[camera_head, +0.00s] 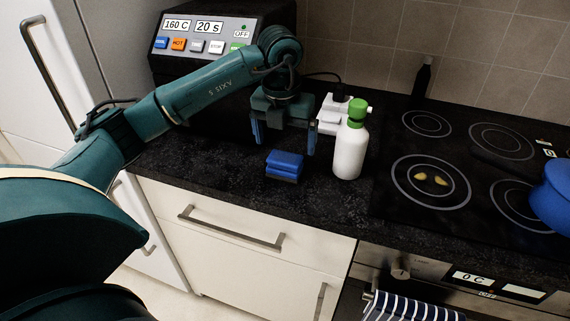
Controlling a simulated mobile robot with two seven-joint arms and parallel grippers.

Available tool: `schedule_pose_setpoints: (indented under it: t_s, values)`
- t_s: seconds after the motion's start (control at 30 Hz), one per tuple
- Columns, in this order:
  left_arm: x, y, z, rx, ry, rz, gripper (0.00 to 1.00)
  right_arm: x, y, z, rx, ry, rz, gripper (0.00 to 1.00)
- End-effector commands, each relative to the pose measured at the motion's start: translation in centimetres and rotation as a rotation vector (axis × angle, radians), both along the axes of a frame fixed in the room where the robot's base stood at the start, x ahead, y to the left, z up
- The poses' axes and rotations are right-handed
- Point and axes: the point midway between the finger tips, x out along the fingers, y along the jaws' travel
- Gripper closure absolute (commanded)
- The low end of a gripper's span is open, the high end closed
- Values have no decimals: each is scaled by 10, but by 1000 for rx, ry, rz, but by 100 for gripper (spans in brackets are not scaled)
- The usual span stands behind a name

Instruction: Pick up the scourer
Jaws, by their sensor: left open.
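The scourer (285,164) is a small blue block with a darker lower layer. It lies on the dark countertop near its front edge. My left gripper (283,142) is open and empty and points down. Its fingers show on either side, a little above and behind the scourer in the picture. I cannot tell the exact height of the fingertips over the counter. My right gripper is not in view.
A white bottle with a green cap (350,140) stands just right of the scourer. A white socket block (333,112) is behind it. A machine with buttons (205,38) stands back left. A hob (470,165) with a blue pot (553,195) is at right.

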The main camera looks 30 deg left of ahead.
Motion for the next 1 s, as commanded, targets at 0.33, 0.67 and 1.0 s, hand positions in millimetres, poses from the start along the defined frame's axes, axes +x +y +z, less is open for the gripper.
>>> schedule_pose_setpoints:
  t_s: [0.33,0.67,1.0]
  values:
    - [0,1,-42,-1,4,0,6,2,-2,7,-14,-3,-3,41]
    - [2,1,-55,-1,0,0,6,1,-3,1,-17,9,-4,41]
    - [2,1,-54,-1,0,-1,30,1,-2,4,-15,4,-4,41]
